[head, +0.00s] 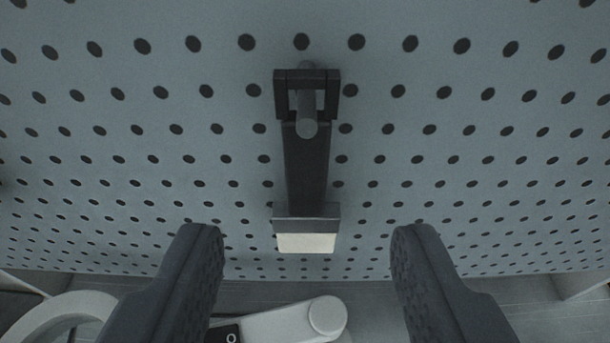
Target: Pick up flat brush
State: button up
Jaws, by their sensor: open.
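The flat brush (306,175) hangs on a pegboard in the middle of the head view. It has a dark handle with a square loop at the top, a dark wide ferrule and pale bristles (306,243) pointing down. A grey peg (306,125) passes through its loop. My gripper (307,232) is open and empty. Its two dark fingers stand left and right of the brush's lower end in the picture, with clear gaps on both sides. They do not appear to touch it. How far the brush is in depth is hard to tell.
The grey pegboard (480,130) full of holes fills most of the view; nothing else hangs beside the brush. Below it are white rounded parts (285,322) and a curved white part (60,315) at the lower left, on a grey surface.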

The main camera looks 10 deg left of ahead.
aim_at(306, 149)
jog(key=shift+r+p+x, duration=0.2)
jog(key=shift+p+x, duration=0.75)
jog(key=shift+x, duration=3.1)
jog(key=shift+w, duration=0.1)
jog(key=shift+c, duration=0.4)
grip_shut()
